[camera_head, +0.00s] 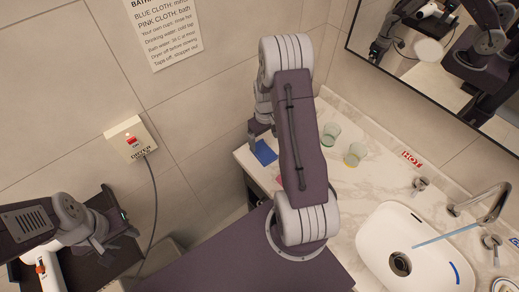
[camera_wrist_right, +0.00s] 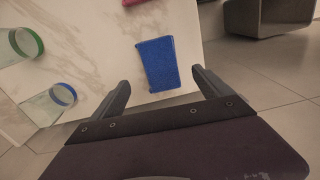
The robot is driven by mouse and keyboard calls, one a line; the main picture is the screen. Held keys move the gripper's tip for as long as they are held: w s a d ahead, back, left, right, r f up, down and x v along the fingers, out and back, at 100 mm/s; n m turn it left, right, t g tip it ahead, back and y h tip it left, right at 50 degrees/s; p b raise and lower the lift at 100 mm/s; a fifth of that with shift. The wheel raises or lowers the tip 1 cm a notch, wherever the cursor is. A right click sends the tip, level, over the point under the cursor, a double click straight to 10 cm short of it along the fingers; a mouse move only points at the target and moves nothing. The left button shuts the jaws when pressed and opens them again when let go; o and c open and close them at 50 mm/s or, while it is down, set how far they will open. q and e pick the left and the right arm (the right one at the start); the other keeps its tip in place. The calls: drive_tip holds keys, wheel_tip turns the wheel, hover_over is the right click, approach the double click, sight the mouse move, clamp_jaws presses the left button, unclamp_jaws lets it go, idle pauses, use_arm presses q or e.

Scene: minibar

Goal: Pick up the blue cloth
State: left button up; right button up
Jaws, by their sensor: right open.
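The blue cloth (camera_head: 265,152) lies flat near the left edge of the marble counter. In the right wrist view the blue cloth (camera_wrist_right: 158,64) is a flat blue rectangle beyond the fingertips. My right gripper (camera_wrist_right: 162,84) is open and empty, with a finger towards each side of the cloth's near end. In the head view my right gripper (camera_head: 261,131) is partly hidden by its arm, close to the cloth. My left gripper (camera_head: 98,238) is far to the left, away from the counter; its jaw opening is unclear.
A green-rimmed glass (camera_head: 330,134) and a yellow-rimmed glass (camera_head: 355,154) stand on the counter. The wrist view shows a blue-rimmed glass (camera_wrist_right: 55,100) and part of a pink cloth (camera_wrist_right: 130,2). A white sink (camera_head: 435,230) is at right, a mirror (camera_head: 410,48) above.

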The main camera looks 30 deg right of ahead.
sight(263, 150)
drive_tip(key=shift+f, duration=0.6)
drive_tip(key=shift+w+d+f, duration=0.15)
drive_tip(key=shift+w+f, duration=0.25)
drive_tip(key=shift+f, duration=0.1)
drive_tip(key=f, duration=0.1)
drive_tip(key=f+p, duration=0.1)
drive_tip(key=f, duration=0.2)
drive_tip(key=shift+s+a+p, duration=0.1)
drive_tip(key=shift+a+p, duration=0.2)
drive_tip(key=shift+p, duration=0.05)
drive_tip(key=shift+f, duration=0.3)
drive_tip(key=shift+d+f, duration=0.1)
drive_tip(key=shift+f, duration=0.1)
use_arm(q)
drive_tip(key=shift+w+d+r, duration=0.1)
drive_tip(key=shift+w+r, duration=0.05)
drive_tip(key=shift+r, duration=0.35)
drive_tip(key=shift+w+d+r, duration=0.1)
drive_tip(key=shift+w+r, duration=0.05)
drive_tip(key=shift+r, duration=0.3)
use_arm(e)
drive_tip(key=shift+r, duration=0.1)
drive_tip(key=c, duration=1.5)
drive_tip(key=shift+o, duration=0.2)
drive_tip(key=shift+r, duration=0.1)
